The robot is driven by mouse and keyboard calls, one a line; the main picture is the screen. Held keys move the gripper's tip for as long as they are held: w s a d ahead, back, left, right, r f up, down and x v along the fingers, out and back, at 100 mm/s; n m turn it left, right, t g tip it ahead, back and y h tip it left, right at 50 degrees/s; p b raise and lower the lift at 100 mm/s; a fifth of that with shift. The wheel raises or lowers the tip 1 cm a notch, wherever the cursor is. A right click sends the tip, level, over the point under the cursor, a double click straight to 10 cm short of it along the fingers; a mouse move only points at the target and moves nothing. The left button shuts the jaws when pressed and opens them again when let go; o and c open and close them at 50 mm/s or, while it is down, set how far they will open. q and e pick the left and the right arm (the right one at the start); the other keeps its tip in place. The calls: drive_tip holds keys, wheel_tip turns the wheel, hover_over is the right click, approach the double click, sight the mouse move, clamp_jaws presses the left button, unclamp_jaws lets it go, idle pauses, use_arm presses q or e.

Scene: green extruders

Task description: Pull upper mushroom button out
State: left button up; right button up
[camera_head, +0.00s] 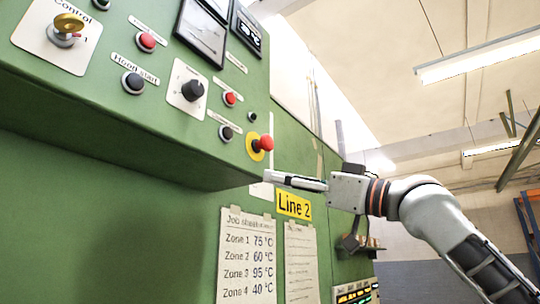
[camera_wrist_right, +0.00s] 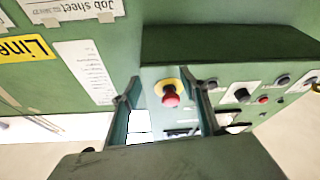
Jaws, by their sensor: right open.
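The red mushroom button (camera_head: 265,143) sticks out from a yellow round plate at the lower right of the green panel in the head view. It also shows in the right wrist view (camera_wrist_right: 170,98), between the two fingers in the picture. My right gripper (camera_head: 268,178) is open and empty, and its fingertips are just below the button in the head view. In the right wrist view its fingers (camera_wrist_right: 163,92) are spread on either side of the button, apart from it. How far the fingertips are from the button in depth cannot be told. My left gripper is not in view.
A yellow Line 2 sign (camera_head: 294,205) and a job sheet (camera_head: 246,258) are on the recessed wall below. Open room lies to the right.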

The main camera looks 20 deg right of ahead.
sight(270, 141)
drive_tip(key=s+d+r, duration=0.1)
drive_tip(key=s+r, duration=0.4)
drive_tip(key=p+x, duration=0.1)
drive_tip(key=x, duration=0.2)
drive_tip(key=p+x, duration=0.1)
drive_tip(key=x, duration=0.2)
drive_tip(key=shift+w+r, duration=0.15)
drive_tip(key=shift+r, duration=0.3)
drive_tip(key=shift+w+a+r, duration=0.2)
drive_tip(key=shift+w+a, duration=0.15)
drive_tip(key=shift+w, duration=0.1)
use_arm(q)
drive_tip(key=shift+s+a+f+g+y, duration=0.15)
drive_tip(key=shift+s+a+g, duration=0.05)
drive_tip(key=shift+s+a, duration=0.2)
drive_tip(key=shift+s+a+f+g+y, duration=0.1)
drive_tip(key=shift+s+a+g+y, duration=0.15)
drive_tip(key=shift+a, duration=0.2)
